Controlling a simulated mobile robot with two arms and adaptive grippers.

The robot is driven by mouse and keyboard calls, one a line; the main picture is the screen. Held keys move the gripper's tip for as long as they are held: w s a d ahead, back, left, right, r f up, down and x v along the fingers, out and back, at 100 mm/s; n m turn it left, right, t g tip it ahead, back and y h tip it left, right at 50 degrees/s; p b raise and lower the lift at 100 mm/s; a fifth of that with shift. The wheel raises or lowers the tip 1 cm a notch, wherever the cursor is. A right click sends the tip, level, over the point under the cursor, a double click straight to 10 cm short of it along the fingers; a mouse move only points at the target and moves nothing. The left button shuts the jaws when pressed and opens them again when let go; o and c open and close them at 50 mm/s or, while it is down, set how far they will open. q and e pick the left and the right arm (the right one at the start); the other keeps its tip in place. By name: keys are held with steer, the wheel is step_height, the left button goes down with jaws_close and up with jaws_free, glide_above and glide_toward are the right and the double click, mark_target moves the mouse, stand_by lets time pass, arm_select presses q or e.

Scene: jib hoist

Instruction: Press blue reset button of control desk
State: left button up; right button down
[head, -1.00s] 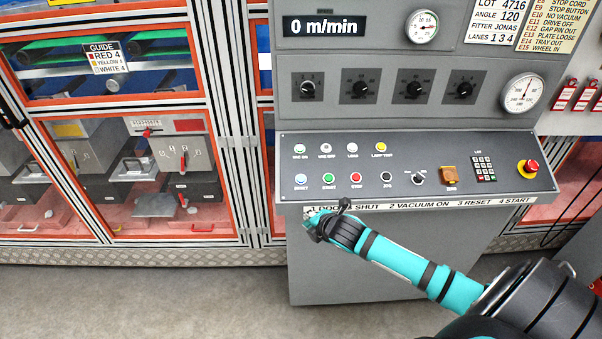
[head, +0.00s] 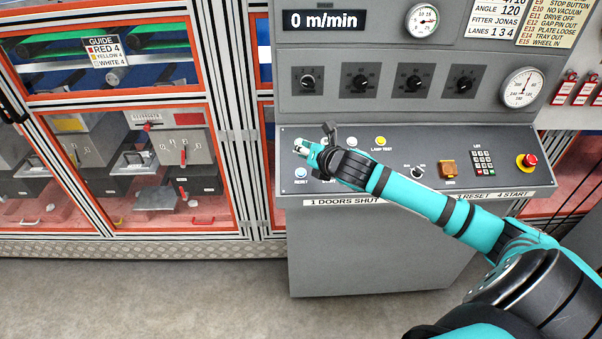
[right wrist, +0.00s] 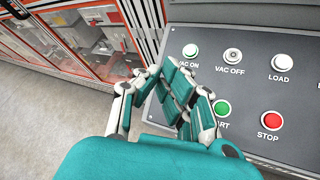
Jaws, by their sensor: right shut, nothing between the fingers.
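The blue reset button (head: 300,172) is at the left end of the lower row on the sloped control desk (head: 530,183). My right gripper (head: 303,148) is shut and empty over the desk's left part, and in the picture its tips are just above the blue button. Whether they touch the panel I cannot tell. In the right wrist view the right gripper (right wrist: 165,75) hides the blue button. The green START button (right wrist: 222,108) and the VAC ON button (right wrist: 190,50) show beside the fingers. My left gripper is not in view.
The red STOP button (right wrist: 272,119) and LOAD button (right wrist: 282,62) are farther right on the panel. A red emergency knob (head: 528,160) sits at the desk's right end. An orange-framed cabinet (head: 150,160) stands to the left, with bare floor (head: 140,300) in front.

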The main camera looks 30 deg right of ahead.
steer(key=b, duration=0.6)
glide_above(301, 172)
steer(key=s, duration=0.2)
steer(key=f, duration=0.5)
steer(key=shift+s+a+f, duration=0.2)
steer(key=shift+a+f, duration=0.15)
steer(key=shift+w+d+f+b, duration=0.15)
steer(key=shift+w+f+b, duration=0.1)
steer(key=shift+f, duration=0.25)
steer(key=shift+w+d+f+b, duration=0.15)
steer(key=shift+w+f+b, duration=0.05)
steer(key=shift+f, duration=0.3)
steer(key=shift+f, duration=0.1)
steer(key=shift+w+d+f, duration=0.1)
steer(key=shift+w+f, duration=0.05)
steer(key=shift+f, duration=0.1)
steer(key=shift+w+d+f, duration=0.1)
steer(key=shift+f, duration=0.45)
steer(key=shift+s+a+r+p, duration=0.15)
steer(key=shift+r+p, duration=0.3)
steer(key=shift+p, duration=0.1)
steer(key=shift+s+a+r+p, duration=0.1)
steer(key=shift+r+p, duration=0.3)
steer(key=shift+p, duration=0.15)
